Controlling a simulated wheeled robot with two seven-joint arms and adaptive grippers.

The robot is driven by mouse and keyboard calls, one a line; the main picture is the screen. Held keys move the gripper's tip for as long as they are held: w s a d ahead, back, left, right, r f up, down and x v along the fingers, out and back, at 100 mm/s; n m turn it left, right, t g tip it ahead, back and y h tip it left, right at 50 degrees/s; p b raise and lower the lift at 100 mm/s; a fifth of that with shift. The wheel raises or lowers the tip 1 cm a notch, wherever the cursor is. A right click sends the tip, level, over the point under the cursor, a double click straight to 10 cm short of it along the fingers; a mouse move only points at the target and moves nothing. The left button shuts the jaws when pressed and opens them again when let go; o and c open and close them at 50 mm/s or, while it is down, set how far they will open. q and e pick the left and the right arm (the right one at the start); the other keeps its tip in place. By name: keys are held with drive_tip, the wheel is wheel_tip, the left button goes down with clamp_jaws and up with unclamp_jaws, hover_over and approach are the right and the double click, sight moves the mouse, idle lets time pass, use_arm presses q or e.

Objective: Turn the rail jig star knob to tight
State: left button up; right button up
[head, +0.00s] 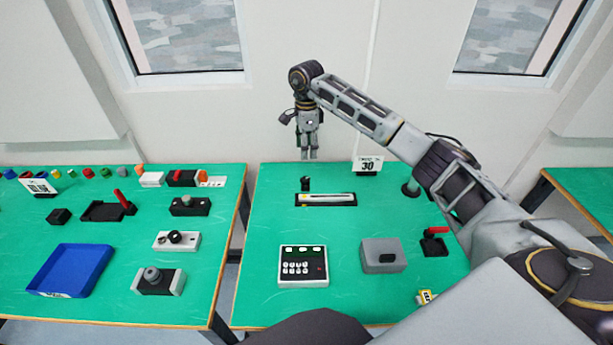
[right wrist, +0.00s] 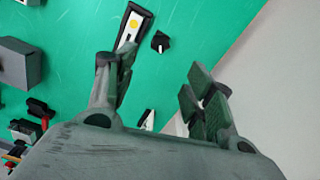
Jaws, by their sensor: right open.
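The rail jig (head: 340,200) is a black base with a pale strip, lying on the green table in the head view. A small black knob (head: 305,184) stands just behind its left end; I take it for the star knob. In the right wrist view the jig (right wrist: 133,24) and the knob (right wrist: 160,42) show at the top, with a pointed pale mark on the knob. My right gripper (head: 309,156) is open and empty, pointing down, above and behind the knob, apart from it. In the right wrist view its fingers (right wrist: 160,78) are spread. My left gripper is out of view.
A keypad box (head: 303,266), a grey box (head: 383,255) and a red-handled lever (head: 435,240) stand nearer on the same table. A "30" sign (head: 367,166) stands at the back. The left table holds a blue tray (head: 70,270) and several fixtures. Table around the knob is clear.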

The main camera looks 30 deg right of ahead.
sight(307, 178)
wheel_tip(307, 178, down, 11)
drive_tip(key=shift+f+p, duration=0.15)
drive_tip(key=shift+p, duration=0.45)
drive_tip(key=shift+f, duration=0.7)
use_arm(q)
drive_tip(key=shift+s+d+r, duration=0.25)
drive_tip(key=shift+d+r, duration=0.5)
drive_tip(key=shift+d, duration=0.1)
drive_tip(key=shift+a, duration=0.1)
use_arm(e)
drive_tip(key=shift+c, duration=0.3)
drive_tip(key=c, duration=0.9)
